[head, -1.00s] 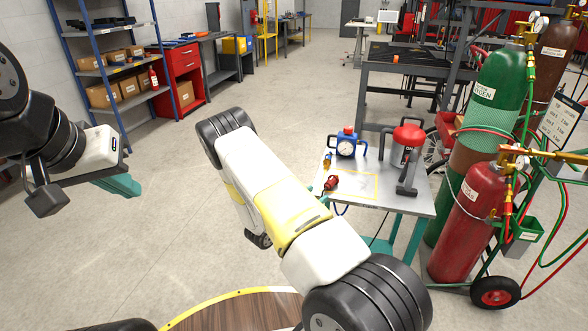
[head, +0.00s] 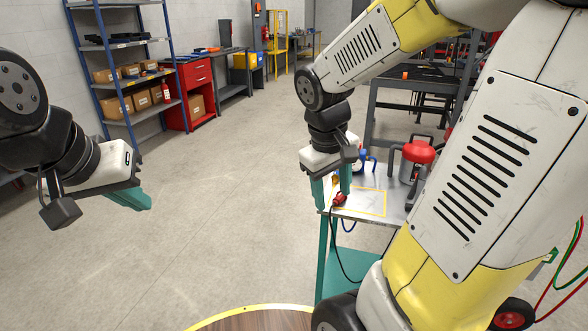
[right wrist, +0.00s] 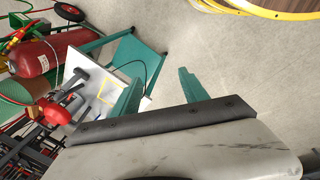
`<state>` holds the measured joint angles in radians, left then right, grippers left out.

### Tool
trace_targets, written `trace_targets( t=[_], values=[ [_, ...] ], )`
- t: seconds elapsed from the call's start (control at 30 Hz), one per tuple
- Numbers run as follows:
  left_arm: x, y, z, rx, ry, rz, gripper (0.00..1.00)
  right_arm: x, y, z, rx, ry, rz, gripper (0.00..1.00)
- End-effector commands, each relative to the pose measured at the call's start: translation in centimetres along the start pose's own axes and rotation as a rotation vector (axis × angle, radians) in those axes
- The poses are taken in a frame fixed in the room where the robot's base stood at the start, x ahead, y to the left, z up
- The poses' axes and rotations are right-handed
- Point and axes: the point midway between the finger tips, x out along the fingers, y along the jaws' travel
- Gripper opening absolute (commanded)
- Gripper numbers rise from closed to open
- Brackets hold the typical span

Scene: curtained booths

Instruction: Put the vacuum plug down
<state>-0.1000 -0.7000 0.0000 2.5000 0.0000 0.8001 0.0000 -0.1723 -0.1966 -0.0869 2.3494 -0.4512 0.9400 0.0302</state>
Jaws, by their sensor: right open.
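The vacuum plug (head: 339,199) is a small red piece with a black cord. In the head view it rests near the left edge of a small grey-topped table (head: 396,208), left of a yellow outlined rectangle on it. My right gripper (head: 333,197) is open beside the plug, its green fingers pointing down close to it. I cannot tell whether they touch it. In the right wrist view the open fingers (right wrist: 158,98) point towards the table side, and the plug is not clearly visible there. My left gripper (head: 132,198) hangs away at the left; its finger gap is hidden.
A red-topped canister (head: 417,152) stands at the back right of the table, and a blue device (head: 369,162) is partly hidden behind my right gripper. The floor left of the table is clear.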

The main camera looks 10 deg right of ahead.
Motion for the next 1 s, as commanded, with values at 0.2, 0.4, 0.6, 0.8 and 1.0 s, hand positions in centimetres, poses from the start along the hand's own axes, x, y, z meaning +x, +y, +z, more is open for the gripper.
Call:
trace_targets(
  t=[0.2, 0.4, 0.6, 0.8, 1.0],
  values=[
    [0.0, 0.0, 0.0, 0.000, 0.000, 0.000, 0.00, -6.4, -4.2, 1.6, 0.200, 0.304, -0.181, 0.52],
    [0.0, 0.0, 0.0, 0.000, 0.000, 0.000, 0.00, -9.4, -6.3, 2.2, 0.288, 0.456, -0.269, 0.52],
    [0.0, 0.0, 0.0, 0.000, 0.000, 0.000, 0.00, -10.0, -6.7, 2.4, 0.305, 0.484, -0.287, 0.52],
    [0.0, 0.0, 0.0, 0.000, 0.000, 0.000, 0.00, -10.0, -6.7, 2.4, 0.304, 0.482, -0.286, 0.52],
    [0.0, 0.0, 0.0, 0.000, 0.000, 0.000, 0.00, -10.0, -6.7, 2.4, 0.304, 0.482, -0.286, 0.52]
  ],
)
